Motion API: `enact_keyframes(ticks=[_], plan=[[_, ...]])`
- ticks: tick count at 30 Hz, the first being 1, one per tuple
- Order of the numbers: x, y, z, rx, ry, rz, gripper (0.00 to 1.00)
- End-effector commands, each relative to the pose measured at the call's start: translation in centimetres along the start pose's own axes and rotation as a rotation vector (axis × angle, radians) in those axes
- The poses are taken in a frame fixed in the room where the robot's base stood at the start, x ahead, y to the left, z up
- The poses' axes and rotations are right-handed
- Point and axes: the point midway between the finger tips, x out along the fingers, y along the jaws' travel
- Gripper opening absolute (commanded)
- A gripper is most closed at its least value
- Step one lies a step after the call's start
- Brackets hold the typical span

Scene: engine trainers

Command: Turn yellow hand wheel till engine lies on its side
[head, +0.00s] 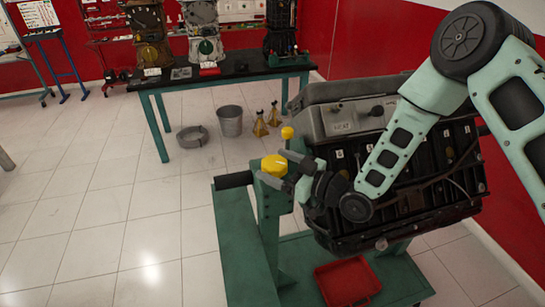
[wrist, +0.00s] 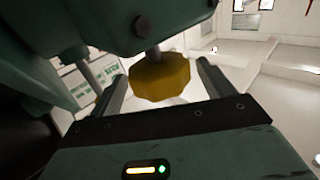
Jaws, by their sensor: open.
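The yellow hand wheel (head: 274,165) is on the green engine stand (head: 263,240), left of the engine. It also shows in the wrist view (wrist: 160,78), on a short shaft under a green housing. My gripper (head: 279,167) is open at the wheel. In the wrist view, its fingers (wrist: 152,72) stand on either side of the wheel, with gaps visible. The dark engine (head: 400,165) hangs on the stand, grey cover uppermost and a labelled side facing me, slightly tilted. My arm hides part of it.
A second, smaller yellow knob (head: 287,132) is just behind the wheel. A red tray (head: 347,282) lies on the stand's base under the engine. A workbench (head: 215,78) with other engines stands behind, near a bucket (head: 230,121). The floor at left is clear.

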Motion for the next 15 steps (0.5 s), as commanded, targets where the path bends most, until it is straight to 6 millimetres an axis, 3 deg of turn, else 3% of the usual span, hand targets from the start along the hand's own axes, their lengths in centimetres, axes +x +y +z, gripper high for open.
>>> enact_keyframes(ticks=[6,15], plan=[[1.6,0.0,0.0,0.000,-0.001,0.001,0.81],[1.7,0.0,0.1,0.000,-0.001,0.001,0.78]])
